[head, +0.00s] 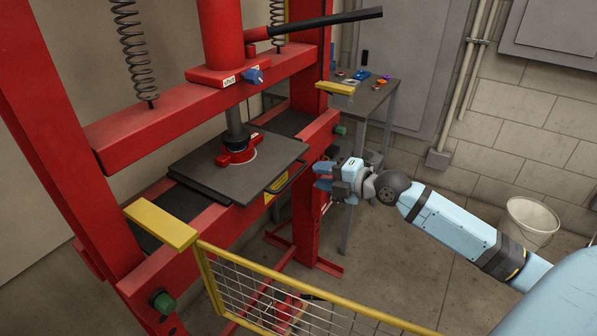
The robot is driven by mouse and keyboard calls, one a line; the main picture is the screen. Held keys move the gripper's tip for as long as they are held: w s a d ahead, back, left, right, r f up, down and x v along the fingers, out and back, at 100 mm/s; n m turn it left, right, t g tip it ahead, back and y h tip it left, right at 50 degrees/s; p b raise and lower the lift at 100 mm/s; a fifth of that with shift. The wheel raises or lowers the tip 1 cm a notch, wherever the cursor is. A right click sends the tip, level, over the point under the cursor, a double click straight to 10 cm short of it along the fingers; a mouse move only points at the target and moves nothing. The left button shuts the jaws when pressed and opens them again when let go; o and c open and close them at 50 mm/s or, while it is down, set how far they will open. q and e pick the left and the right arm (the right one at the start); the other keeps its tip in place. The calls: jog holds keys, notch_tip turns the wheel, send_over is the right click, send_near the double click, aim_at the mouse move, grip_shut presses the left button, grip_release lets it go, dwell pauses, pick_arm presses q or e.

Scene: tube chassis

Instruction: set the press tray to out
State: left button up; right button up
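The press tray (212,180) is a dark flat plate on the bed of the red press (146,138). A red fitting (238,153) sits on it under the ram, and a small handle (279,181) shows at its front right edge. My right gripper (320,176), light blue and grey, is in front of the press, just right of the tray handle with a gap that looks small. Its fingers point left towards the tray. They look spread, with nothing seen between them. My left gripper is not in view.
A yellow-railed mesh guard (290,310) stands in the foreground. Yellow pads (160,225) and green knobs (163,301) are on the press front. A small table (372,96) with small coloured items stands behind my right gripper. A white bucket (530,222) is on the floor at right.

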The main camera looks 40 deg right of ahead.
aim_at(299, 169)
jog(key=x, duration=0.7)
grip_shut()
